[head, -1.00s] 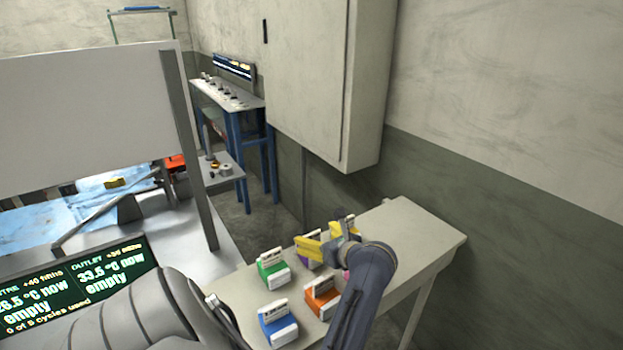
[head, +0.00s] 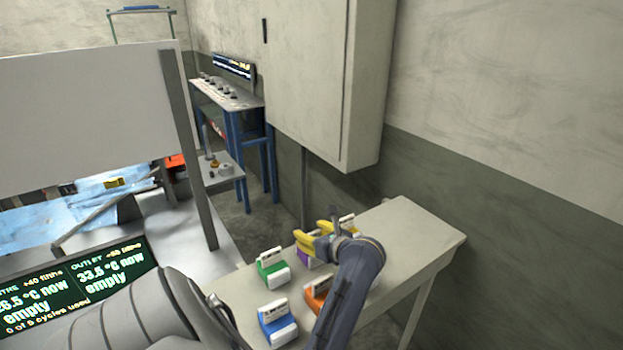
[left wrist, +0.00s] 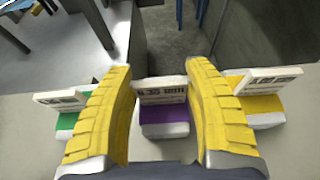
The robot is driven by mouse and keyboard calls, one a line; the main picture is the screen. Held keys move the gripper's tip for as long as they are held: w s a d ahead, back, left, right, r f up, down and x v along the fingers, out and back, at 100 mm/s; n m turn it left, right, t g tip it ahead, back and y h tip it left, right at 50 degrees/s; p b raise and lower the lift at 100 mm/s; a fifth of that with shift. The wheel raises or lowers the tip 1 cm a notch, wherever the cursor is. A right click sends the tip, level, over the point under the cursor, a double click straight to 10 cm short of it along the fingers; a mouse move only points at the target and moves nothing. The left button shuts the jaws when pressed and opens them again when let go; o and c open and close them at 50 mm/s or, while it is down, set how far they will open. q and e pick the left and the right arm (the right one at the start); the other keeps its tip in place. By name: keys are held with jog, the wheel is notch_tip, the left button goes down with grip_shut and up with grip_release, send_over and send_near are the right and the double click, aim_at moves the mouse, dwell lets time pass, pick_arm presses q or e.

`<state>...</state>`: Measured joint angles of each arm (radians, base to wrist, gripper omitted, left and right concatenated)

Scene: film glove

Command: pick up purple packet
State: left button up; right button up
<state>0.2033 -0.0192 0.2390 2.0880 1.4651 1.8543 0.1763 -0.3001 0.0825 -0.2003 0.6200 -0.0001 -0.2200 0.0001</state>
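The purple packet (left wrist: 164,115) sits on the pale table, between and beyond the two yellow fingers of my left gripper (left wrist: 160,112) in the left wrist view. A white label card stands on its back. In the head view the purple packet (head: 303,252) is mostly hidden behind the yellow fingers of my left gripper (head: 318,238). The fingers are spread apart and hold nothing; I cannot tell whether they touch the packet. My right gripper is not seen.
A green packet (head: 272,268) stands to the left and a yellow packet (left wrist: 256,103) to the right. Blue (head: 278,322) and orange (head: 316,294) packets stand nearer. The pale table (head: 425,235) is bare at its right end, by the wall.

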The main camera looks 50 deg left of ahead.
pick_arm(q)
jog(key=c, duration=1)
jog(key=shift+r, duration=0.1)
